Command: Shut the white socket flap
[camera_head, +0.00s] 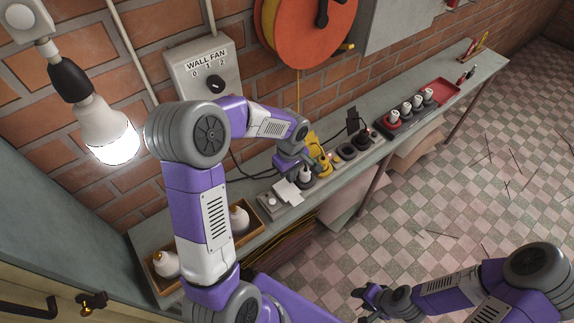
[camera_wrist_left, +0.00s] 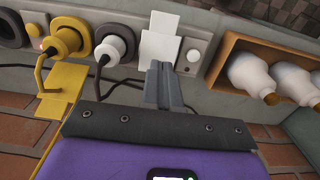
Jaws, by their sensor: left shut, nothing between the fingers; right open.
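The white socket flap (camera_wrist_left: 160,48) shows in the left wrist view as a white panel against a second white panel (camera_wrist_left: 164,22); how far it stands open I cannot tell. In the head view the white flap (camera_head: 287,192) is on the long socket strip along the wall bench. My left gripper (camera_wrist_left: 162,70) is shut and empty, its fingertips right at the flap's near edge; contact is unclear. In the head view the left gripper (camera_head: 284,172) is just above the flap. My right gripper (camera_head: 368,298) is open and empty, low at the right, far from the strip.
Beside the flap are a white plug (camera_wrist_left: 110,47) with a black cable, a yellow plug (camera_wrist_left: 65,42) with a yellow flap (camera_wrist_left: 62,92), and a round button (camera_wrist_left: 193,55). A wooden box (camera_wrist_left: 232,48) holds white bulbs. A red tray (camera_head: 440,90) lies further along the bench.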

